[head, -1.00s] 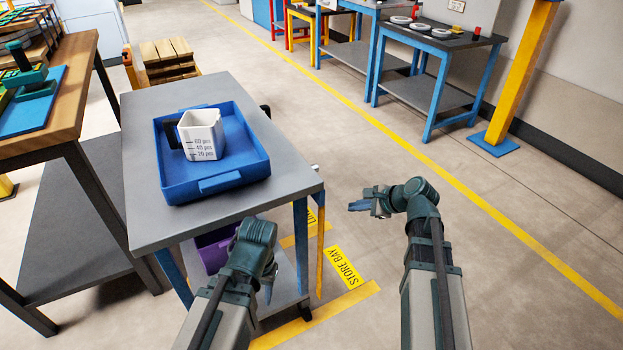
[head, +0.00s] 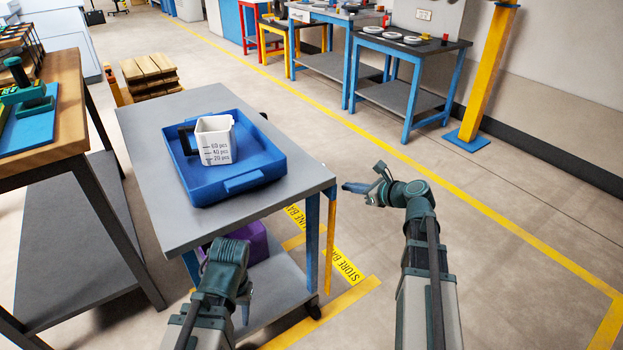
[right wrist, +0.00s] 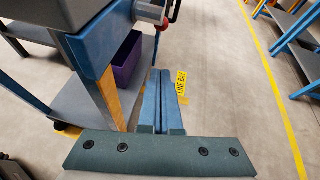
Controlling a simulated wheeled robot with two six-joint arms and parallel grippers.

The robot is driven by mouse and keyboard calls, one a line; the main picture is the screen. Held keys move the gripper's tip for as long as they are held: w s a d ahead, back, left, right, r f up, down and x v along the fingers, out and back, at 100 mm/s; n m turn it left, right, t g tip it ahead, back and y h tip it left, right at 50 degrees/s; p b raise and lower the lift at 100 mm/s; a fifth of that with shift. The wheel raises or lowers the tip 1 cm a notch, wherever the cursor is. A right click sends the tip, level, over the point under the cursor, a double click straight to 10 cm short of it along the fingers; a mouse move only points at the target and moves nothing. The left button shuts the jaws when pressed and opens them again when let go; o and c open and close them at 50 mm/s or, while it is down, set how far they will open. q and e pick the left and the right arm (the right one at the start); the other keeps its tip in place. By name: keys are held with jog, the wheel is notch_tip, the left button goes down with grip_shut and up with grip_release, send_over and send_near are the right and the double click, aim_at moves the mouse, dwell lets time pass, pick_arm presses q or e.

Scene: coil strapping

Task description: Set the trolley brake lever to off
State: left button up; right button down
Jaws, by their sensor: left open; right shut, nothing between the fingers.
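The trolley (head: 150,137) has a grey top and blue legs and stands ahead of my arms. My left gripper (head: 245,312) is open, pointing down by the trolley's near end.
A blue tray (head: 262,172) with a white marked cup (head: 216,140) lies on the trolley top. A purple bin (head: 257,240) sits on its lower shelf. A wooden bench (head: 70,105) stands close at left. The floor right of the trolley is open, with yellow lines.

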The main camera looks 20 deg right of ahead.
jog(key=shift+w, duration=0.1)
jog(key=w+r+b+x, duration=0.1)
jog(key=r+b+x, duration=0.1)
jog(key=x, duration=1)
jog(key=shift+w+a+r+b, duration=0.2)
jog(key=shift+a+b, duration=0.1)
jog(key=shift+a, duration=0.2)
jog(key=shift+f, duration=0.1)
